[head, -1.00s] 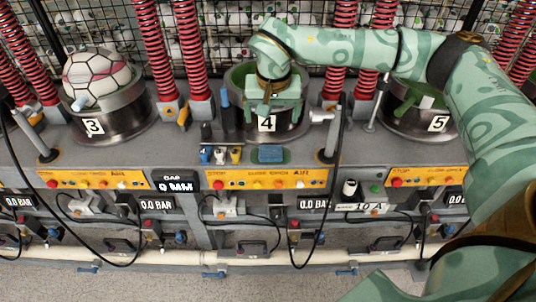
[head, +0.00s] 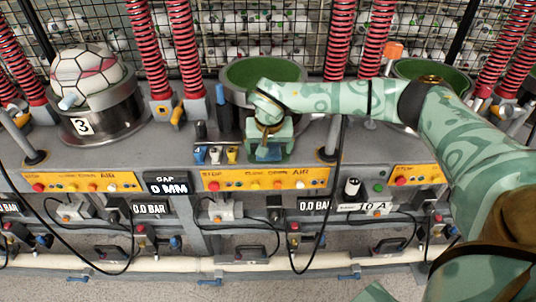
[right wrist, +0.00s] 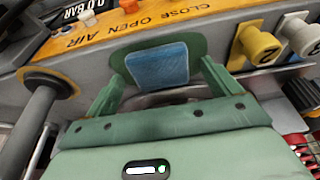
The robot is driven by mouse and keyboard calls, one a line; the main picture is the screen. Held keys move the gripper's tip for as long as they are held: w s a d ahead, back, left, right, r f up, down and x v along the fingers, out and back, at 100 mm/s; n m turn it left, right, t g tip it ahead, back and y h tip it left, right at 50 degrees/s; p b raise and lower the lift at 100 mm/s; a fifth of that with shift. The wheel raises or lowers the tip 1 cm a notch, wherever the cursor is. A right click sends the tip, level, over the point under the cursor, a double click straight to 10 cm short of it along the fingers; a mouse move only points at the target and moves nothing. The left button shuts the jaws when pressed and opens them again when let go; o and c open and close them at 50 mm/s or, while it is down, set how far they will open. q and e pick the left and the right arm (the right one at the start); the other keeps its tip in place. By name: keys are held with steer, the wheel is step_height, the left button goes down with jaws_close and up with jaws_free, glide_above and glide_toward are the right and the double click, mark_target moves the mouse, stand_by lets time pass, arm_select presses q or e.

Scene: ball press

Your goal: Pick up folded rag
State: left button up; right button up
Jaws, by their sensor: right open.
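The folded rag is a small blue cloth (right wrist: 157,64) lying on a dark green oval pad (right wrist: 190,46) on the grey console, just behind the orange button strip. In the head view the rag (head: 269,154) is partly hidden by my right gripper. My right gripper (head: 268,146) hangs above it with its fingers pointing down at it. In the right wrist view the open fingers (right wrist: 161,74) stand to either side of the rag, with nothing held. I cannot tell how far above the pad the fingertips are. My left gripper is not in view.
A green-lined press bowl (head: 262,74) stands behind the gripper. Blue, white and yellow knobs (head: 215,154) sit close to its left, and a grey post (head: 330,140) with a black hose to its right. A soccer ball (head: 86,72) rests in press 3 (head: 105,118).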

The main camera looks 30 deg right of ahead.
steer(key=shift+w+f, duration=0.15)
steer(key=shift+f, duration=0.1)
steer(key=shift+r, duration=0.1)
steer(key=shift+c, duration=0.9)
steer(key=c, duration=0.9)
steer(key=shift+r, duration=0.45)
step_height(320, 180, up, 3)
steer(key=shift+f+p, duration=0.1)
steer(key=shift+p, duration=0.6)
steer(key=s+a+r+p, duration=0.1)
steer(key=s+r, duration=0.2)
steer(key=s, duration=0.1)
steer(key=s+a+r+p, duration=0.1)
steer(key=s+a+r, duration=0.1)
steer(key=s, duration=0.3)
steer(key=s+a+r+p, duration=0.1)
steer(key=s+r, duration=0.3)
steer(key=shift+s+a+r, duration=0.15)
steer(key=shift+a, duration=0.25)
steer(key=shift+o, duration=0.4)
